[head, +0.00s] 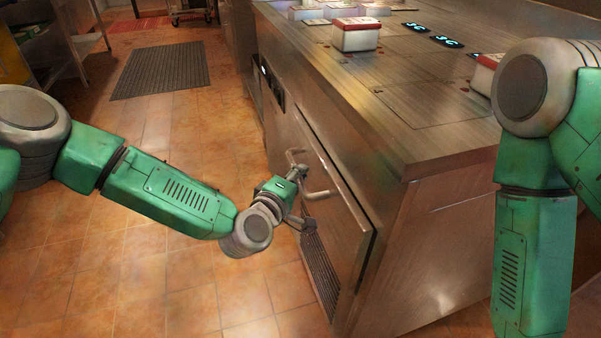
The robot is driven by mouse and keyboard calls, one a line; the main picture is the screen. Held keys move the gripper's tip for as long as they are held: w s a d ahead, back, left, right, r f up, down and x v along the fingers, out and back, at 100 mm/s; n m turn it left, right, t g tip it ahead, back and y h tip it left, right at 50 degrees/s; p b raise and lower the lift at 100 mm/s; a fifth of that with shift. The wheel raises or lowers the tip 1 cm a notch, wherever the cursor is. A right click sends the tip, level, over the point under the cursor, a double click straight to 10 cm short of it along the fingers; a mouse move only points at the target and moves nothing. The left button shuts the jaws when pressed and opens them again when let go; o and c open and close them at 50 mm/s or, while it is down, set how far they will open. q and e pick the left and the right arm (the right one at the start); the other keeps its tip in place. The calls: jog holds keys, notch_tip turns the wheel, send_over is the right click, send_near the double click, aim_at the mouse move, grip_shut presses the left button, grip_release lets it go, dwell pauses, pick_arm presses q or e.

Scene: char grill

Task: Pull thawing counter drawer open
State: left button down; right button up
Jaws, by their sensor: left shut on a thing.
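The thawing counter (440,215) is a stainless steel unit with a flat top. Its drawer front (345,222) faces left and carries a metal bar handle (319,194). The front panel's right edge stands slightly proud of the counter body; I cannot tell how far the drawer is out. My left gripper (301,196) reaches in from the left and is shut on the handle, hiding its middle. My right arm hangs at the right of the view; its gripper is outside the frame.
White boxes with red lids, one of them nearest the middle (356,36), stand on the countertop with lit blue displays (446,41). A vented grille (319,268) is low on the counter. Tiled floor lies open to the left, with a dark mat (160,70) farther back.

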pick_arm(q)
jog(key=shift+w+d, duration=0.3)
jog(key=shift+d, duration=0.6)
jog(key=c, duration=1.7)
grip_release()
jog(key=shift+d, duration=0.15)
jog(key=shift+o, duration=1.1)
jog(key=v, duration=1.2)
jog(key=shift+a, duration=0.5)
